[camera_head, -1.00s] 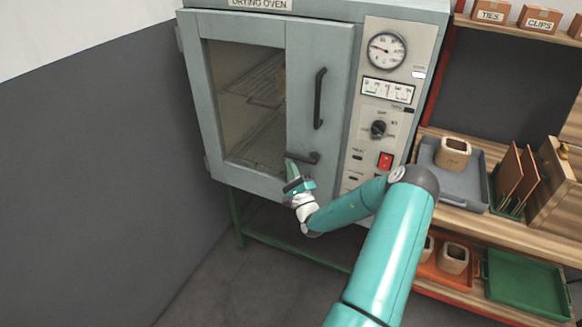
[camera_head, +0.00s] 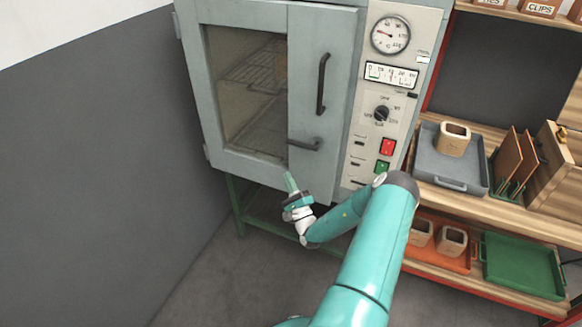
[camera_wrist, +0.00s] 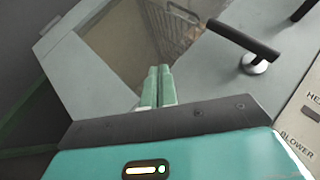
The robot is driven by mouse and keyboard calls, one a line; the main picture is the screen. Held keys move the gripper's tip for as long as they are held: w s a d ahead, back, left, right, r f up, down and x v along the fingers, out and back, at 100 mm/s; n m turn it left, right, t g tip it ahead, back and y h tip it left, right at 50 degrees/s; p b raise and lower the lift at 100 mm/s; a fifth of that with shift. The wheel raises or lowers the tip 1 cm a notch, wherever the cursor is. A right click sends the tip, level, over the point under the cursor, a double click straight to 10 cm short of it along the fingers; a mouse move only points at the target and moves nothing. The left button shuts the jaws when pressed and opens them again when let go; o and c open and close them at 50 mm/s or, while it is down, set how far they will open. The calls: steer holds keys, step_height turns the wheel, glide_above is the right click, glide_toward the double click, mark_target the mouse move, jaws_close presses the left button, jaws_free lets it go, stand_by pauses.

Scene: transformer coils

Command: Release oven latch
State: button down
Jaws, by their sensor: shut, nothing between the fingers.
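The drying oven's grey door (camera_head: 309,100) looks closed, with a window showing wire racks inside. A long dark vertical handle (camera_head: 322,84) is on the door. Below it is the short dark latch lever (camera_head: 305,144), lying roughly horizontal; in the wrist view the latch (camera_wrist: 242,40) is at the upper right, on a round metal pivot. My gripper (camera_head: 289,176) is in front of the door's lower edge, below and left of the latch. In the wrist view its green fingers (camera_wrist: 158,72) are together and empty, apart from the latch.
The control panel (camera_head: 385,110) with gauge, dial, red and green buttons is right of the door. Shelves at right hold a grey tray (camera_head: 440,184) with a wooden coil, an orange tray and a green tray (camera_head: 522,265). A dark wall (camera_head: 90,150) stands left.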

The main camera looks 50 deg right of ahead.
steer(key=shift+s+a+f, duration=0.2)
steer(key=shift+a+f, duration=0.15)
steer(key=shift+f, duration=0.2)
steer(key=shift+s+a+f, duration=0.2)
steer(key=shift+a+f, duration=0.1)
steer(key=shift+f, duration=0.25)
